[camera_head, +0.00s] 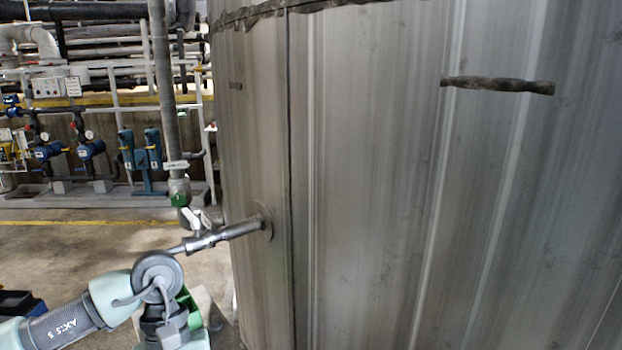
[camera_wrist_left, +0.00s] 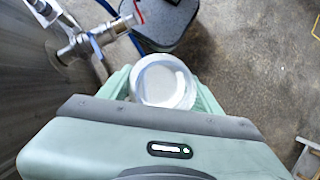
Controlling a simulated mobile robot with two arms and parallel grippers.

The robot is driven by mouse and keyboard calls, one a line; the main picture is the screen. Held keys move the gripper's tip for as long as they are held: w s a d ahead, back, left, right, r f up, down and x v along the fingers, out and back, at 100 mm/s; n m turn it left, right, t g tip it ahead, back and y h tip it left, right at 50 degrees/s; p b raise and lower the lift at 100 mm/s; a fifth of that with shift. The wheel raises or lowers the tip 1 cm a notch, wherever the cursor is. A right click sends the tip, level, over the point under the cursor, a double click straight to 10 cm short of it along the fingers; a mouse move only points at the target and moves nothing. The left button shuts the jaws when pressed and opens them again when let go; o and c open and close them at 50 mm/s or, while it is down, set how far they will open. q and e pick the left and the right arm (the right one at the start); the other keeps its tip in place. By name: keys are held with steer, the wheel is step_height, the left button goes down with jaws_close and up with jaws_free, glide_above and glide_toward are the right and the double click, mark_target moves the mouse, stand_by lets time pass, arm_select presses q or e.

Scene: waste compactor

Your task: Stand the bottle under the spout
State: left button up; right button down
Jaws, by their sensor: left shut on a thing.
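The spout (camera_head: 225,235) is a metal pipe with a valve that sticks out from the side of the large steel tank. It also shows at the upper left of the left wrist view (camera_wrist_left: 78,45). My left gripper (camera_wrist_left: 165,82) is shut on the bottle (camera_wrist_left: 163,84), which shows as a pale, round shape between the light green fingers. In the head view my left arm covers most of the gripper, and I cannot make out the bottle there. In the wrist view the bottle is to the right of the spout, apart from it. My right gripper is not in view.
The ribbed steel tank (camera_head: 370,180) fills the middle and right. A dark grey stand top (camera_wrist_left: 170,20) lies beyond the bottle in the wrist view, with a blue and a red line near it. Pipes and blue pumps (camera_head: 140,150) stand at the back left. Concrete floor (camera_head: 80,255) is open before them.

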arm_select(q)
steer(key=s+m, duration=0.1)
steer(key=m, duration=0.1)
steer(key=s+f+m+y, duration=0.1)
steer(key=s+m, duration=0.1)
steer(key=shift+s+d+y, duration=0.15)
steer(key=shift+s+y, duration=0.1)
steer(key=shift+y, duration=0.05)
steer(key=shift+w+r, duration=0.15)
